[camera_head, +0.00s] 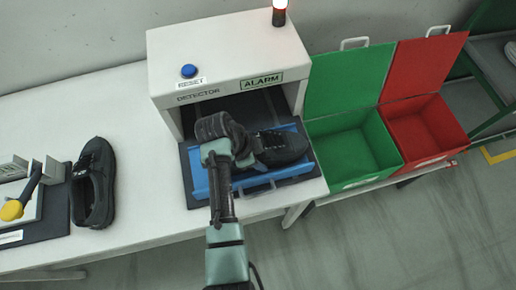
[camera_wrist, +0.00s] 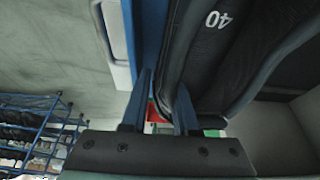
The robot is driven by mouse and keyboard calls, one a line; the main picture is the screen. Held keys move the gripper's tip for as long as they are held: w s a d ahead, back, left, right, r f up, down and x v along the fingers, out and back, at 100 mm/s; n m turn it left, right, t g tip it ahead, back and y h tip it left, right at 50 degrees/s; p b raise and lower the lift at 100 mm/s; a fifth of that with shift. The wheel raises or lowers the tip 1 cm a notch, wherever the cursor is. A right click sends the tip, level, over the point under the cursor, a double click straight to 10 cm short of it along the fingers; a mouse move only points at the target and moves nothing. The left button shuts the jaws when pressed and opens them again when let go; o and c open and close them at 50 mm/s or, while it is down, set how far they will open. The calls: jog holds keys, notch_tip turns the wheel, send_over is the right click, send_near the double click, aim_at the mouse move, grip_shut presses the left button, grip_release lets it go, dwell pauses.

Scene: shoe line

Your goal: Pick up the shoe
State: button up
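A black shoe (camera_head: 282,148) lies on the blue tray (camera_head: 285,172) at the mouth of the detector. The wrist view shows it close up (camera_wrist: 225,55), with a white "40" inside. My gripper (camera_wrist: 164,92) is open. Its two fingers stand apart at the shoe's near edge, and the shoe's side wall appears to reach between them; I cannot tell whether they touch it. In the head view my gripper (camera_head: 248,158) is at the shoe's left end, and my wrist hides part of the tray. Another black shoe (camera_head: 92,185) stands on the table at the left.
The white detector (camera_head: 228,60) arches over the back of the tray. An open green bin (camera_head: 345,158) and an open red bin (camera_head: 425,128) stand to its right. A yellow-ended device (camera_head: 14,209) is at the far left. The table between is bare.

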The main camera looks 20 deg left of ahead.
jog(key=shift+f, duration=0.15)
jog(key=c, duration=0.4)
grip_shut()
jog(key=shift+w, duration=0.1)
dwell(0.9)
